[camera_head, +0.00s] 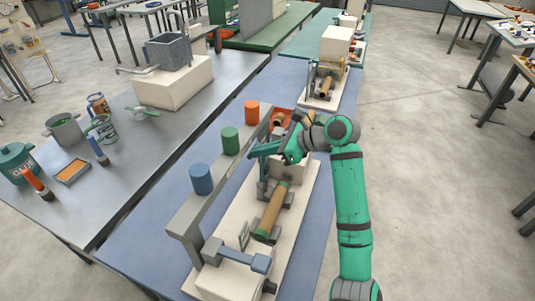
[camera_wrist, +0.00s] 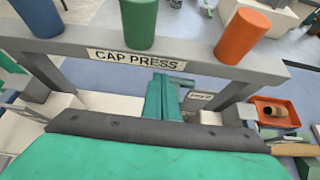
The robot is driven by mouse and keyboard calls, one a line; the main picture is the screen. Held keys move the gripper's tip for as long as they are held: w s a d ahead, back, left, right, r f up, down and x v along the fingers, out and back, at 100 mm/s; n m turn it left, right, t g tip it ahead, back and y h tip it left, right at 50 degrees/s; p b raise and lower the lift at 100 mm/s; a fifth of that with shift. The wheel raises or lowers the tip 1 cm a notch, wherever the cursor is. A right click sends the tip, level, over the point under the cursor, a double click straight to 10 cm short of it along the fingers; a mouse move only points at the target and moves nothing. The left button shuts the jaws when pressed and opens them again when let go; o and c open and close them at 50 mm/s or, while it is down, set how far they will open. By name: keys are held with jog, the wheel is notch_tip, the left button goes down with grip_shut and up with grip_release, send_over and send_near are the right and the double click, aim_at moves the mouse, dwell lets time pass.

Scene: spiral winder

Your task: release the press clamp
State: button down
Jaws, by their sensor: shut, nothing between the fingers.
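The cap press, labelled in the wrist view (camera_wrist: 136,57), has a grey overhead rail (camera_head: 211,182) carrying blue, green and orange cylinders. A teal clamp-like part (camera_head: 264,150) stands beside the rail; it shows upright with a short bar at its top in the wrist view (camera_wrist: 162,100). I take it for the press clamp. A brown tube (camera_head: 272,211) with green ends lies in front of it. My gripper (camera_head: 292,149) is shut and empty, close to the clamp's right side. Its fingertips are largely hidden, and I cannot tell whether they touch the clamp.
A blue-grey block with a bar (camera_head: 238,255) sits at the near end of the cream base. An orange-red tray (camera_wrist: 275,112) lies to the right in the wrist view. A grey table (camera_head: 120,200) with cans and tools stands left.

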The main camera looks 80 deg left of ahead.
jog(key=shift+s, duration=0.2)
jog(key=shift+w+r, duration=0.1)
jog(key=shift+w, duration=0.05)
dwell(0.3)
jog(key=v, duration=1)
jog(key=shift+w+r, duration=0.15)
jog(key=shift+r, duration=0.05)
